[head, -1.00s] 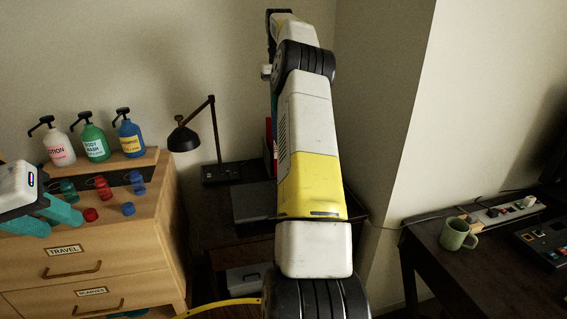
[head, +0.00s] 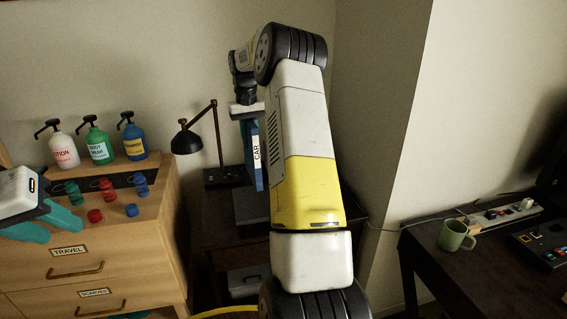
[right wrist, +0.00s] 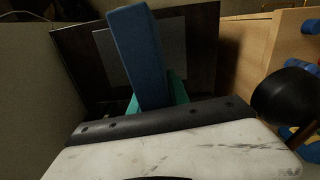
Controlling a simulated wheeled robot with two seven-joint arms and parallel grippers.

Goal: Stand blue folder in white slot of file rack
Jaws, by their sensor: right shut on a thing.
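The blue folder (head: 258,152) has a white label reading CAR and hangs upright below my right gripper (head: 246,120), which is shut on it. In the right wrist view the folder (right wrist: 138,55) shows as a blue block in front of the teal fingers (right wrist: 173,90). It is held above the dark desk, beside my right forearm. I cannot make out the file rack or its white slot; my right arm covers part of the desk. My left gripper (head: 45,226) is at the left edge, its teal fingers apart and empty, over the wooden drawer unit.
The dark desk (head: 222,222) carries a black lamp (head: 190,140) and a flat grey item (head: 250,205). The wooden drawer unit (head: 110,230) at left holds pump bottles and small coloured bottles. A green mug (head: 454,236) stands on the right desk. A wall corner is right of my arm.

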